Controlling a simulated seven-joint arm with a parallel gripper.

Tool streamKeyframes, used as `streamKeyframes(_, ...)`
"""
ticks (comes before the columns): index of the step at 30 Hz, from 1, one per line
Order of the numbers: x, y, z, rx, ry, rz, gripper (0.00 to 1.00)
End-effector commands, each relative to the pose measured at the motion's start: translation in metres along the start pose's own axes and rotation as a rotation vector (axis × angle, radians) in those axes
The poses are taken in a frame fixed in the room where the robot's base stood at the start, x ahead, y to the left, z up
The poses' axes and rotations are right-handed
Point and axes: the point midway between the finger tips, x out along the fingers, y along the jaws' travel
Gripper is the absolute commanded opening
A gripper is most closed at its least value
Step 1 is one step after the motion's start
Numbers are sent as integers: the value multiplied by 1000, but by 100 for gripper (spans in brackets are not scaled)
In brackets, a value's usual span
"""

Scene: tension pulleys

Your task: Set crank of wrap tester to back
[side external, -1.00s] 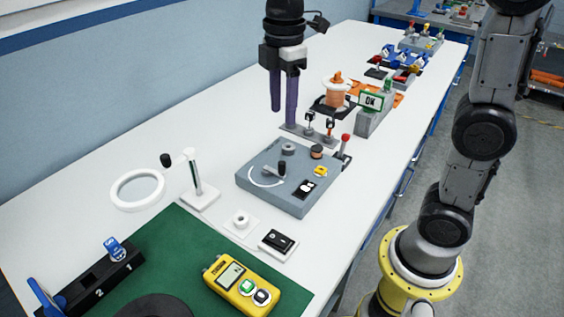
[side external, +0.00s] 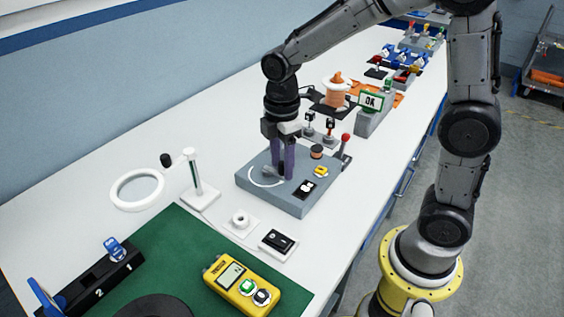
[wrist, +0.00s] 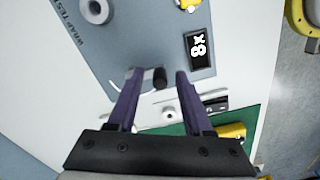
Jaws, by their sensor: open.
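The wrap tester is a grey-blue box (side external: 300,203) on the white bench, and its lettering shows in the wrist view (wrist: 112,50). Its crank has a black knob, which shows between my fingers in the wrist view (wrist: 160,78). In the side view the crank arm (side external: 268,172) lies beside a white curved mark (side external: 262,184). My gripper (side external: 283,176) points down over the tester with purple fingers. In the wrist view my gripper (wrist: 157,73) is open, with one finger on each side of the knob. Contact with the knob cannot be told.
A red-knobbed lever (side external: 345,140) stands at the tester's right rear. A white post on a base (side external: 198,196) and a ring lamp (side external: 137,206) stand left. A green mat (side external: 185,250) holds a yellow meter (side external: 242,287). An orange spool (side external: 336,93) stands behind.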

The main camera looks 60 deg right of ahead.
Motion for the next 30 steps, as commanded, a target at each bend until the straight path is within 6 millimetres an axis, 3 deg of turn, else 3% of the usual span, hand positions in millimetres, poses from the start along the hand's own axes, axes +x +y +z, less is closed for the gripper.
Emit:
streamKeyframes(10, 4, 0, 0, 0, 0, 1, 51)
streamKeyframes(19, 4, 0, 0, 0, 0, 1, 0)
streamKeyframes(30, 4, 0, 0, 9, 0, 0, 0)
